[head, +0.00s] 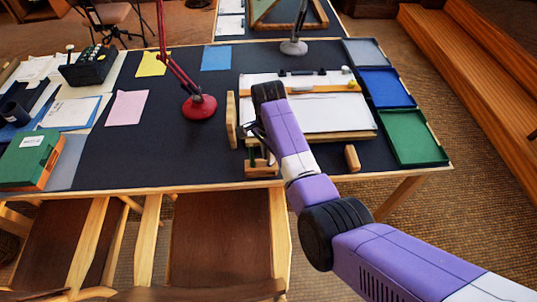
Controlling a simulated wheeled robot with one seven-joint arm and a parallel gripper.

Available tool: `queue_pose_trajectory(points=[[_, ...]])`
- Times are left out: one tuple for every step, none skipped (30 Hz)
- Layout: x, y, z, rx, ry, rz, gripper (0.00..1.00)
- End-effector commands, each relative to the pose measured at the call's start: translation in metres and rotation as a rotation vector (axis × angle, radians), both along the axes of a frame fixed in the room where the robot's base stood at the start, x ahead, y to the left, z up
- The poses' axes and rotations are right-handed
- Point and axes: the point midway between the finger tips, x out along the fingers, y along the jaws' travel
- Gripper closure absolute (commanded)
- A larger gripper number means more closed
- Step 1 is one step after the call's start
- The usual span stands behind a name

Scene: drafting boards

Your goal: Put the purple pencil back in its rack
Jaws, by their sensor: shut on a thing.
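My gripper (257,133) is in the head view at the near left corner of the drafting board (318,122), partly hidden by my own black wrist and purple arm. It is shut on a slim thing, which I take to be the purple pencil; its colour and tilt are too small and covered to make out. A small wooden rack with dark green parts (260,167) stands at the table's front edge, just below my gripper in the picture. I cannot tell whether the held thing touches the rack.
A red lamp (199,106) stands left of the board. Grey, blue (386,88) and green (414,138) trays line the table's right edge. A small wooden block (352,157) lies near the front edge. Chairs (222,235) stand before the table.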

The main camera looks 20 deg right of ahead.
Motion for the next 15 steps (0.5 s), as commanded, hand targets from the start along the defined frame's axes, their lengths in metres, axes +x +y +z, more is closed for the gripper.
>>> queue_pose_trajectory(points=[[0.0001,0.0,0.0001,0.0,0.0,0.0,1.0],[0.0001,0.0,0.0001,0.0,0.0,0.0,1.0],[0.0001,0.0,0.0001,0.0,0.0,0.0,1.0],[0.0001,0.0001,0.0,0.0,0.0,0.0,1.0],[0.0001,0.0001,0.0,0.0,0.0,0.0,1.0],[0.0001,0.0001,-0.0002,0.0,0.0,0.0,1.0],[0.0001,0.0001,-0.0004,0.0,0.0,0.0,1.0],[0.0,0.0001,-0.0007,0.0,0.0,0.0,1.0],[0.0,0.0001,-0.0011,0.0,0.0,0.0,1.0],[0.0,0.0001,-0.0015,0.0,0.0,0.0,1.0],[0.0,0.0001,-0.0019,0.0,0.0,0.0,1.0],[0.0,0.0001,-0.0025,0.0,0.0,0.0,1.0],[0.0,0.0001,-0.0029,0.0,0.0,0.0,1.0],[0.0,0.0001,-0.0033,0.0,0.0,0.0,1.0],[0.0,0.0001,-0.0039,0.0,0.0,0.0,1.0]])
